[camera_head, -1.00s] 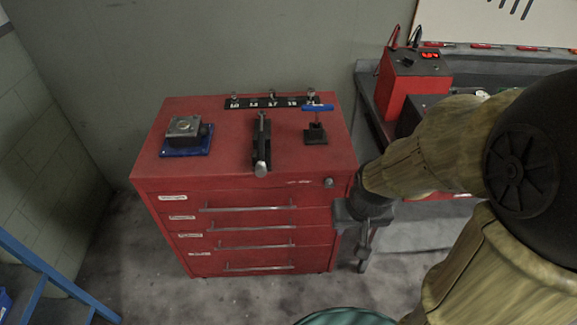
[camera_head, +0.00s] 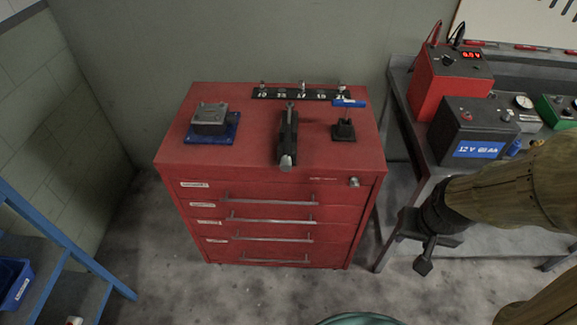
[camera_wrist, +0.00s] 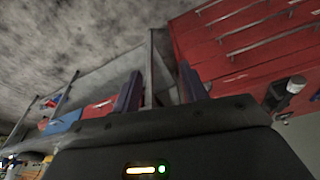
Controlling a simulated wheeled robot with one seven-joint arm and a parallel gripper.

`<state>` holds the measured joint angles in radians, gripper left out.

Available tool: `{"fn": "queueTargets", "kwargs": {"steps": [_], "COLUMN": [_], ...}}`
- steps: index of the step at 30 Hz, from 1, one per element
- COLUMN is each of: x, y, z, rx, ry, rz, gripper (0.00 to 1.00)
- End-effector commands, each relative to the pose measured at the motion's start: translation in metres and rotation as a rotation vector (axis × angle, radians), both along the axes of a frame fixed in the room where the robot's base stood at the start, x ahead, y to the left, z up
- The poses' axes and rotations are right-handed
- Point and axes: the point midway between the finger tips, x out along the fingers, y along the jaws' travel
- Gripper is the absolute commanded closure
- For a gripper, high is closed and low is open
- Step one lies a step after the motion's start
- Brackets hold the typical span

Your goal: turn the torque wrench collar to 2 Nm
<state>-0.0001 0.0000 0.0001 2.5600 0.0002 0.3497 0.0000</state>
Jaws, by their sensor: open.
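The torque wrench (camera_head: 289,133) lies on the red cabinet top, black-bodied, with its silver rounded end at the front edge. I cannot read any setting on its collar. In the wrist view, a dark tool with a silver end, likely the wrench (camera_wrist: 284,94), shows at the right, apart from my fingers. My gripper (camera_head: 412,243) hangs right of the cabinet, lower than its top and away from the wrench. In the wrist view the two fingers of my gripper (camera_wrist: 160,85) are apart with nothing held between them.
A bench with a battery (camera_head: 475,130) and red power supply (camera_head: 447,80) stands right. Blue steps (camera_head: 62,260) are left.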

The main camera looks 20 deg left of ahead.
Motion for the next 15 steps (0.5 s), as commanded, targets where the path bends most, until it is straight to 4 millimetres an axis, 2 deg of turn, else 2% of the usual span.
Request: {"fn": "queueTargets", "kwargs": {"steps": [4,7,11,15], "x": [0.008,0.024,0.052,0.075], "y": [0.011,0.034,0.081,0.138], "z": [-0.009,-0.024,-0.047,-0.065], "rx": [0.013,0.043,0.111,0.202], "ry": [-0.036,-0.112,-0.268,-0.459], "rz": [0.009,0.028,0.050,0.058], "gripper": [0.47,0.47,0.47,0.47]}}
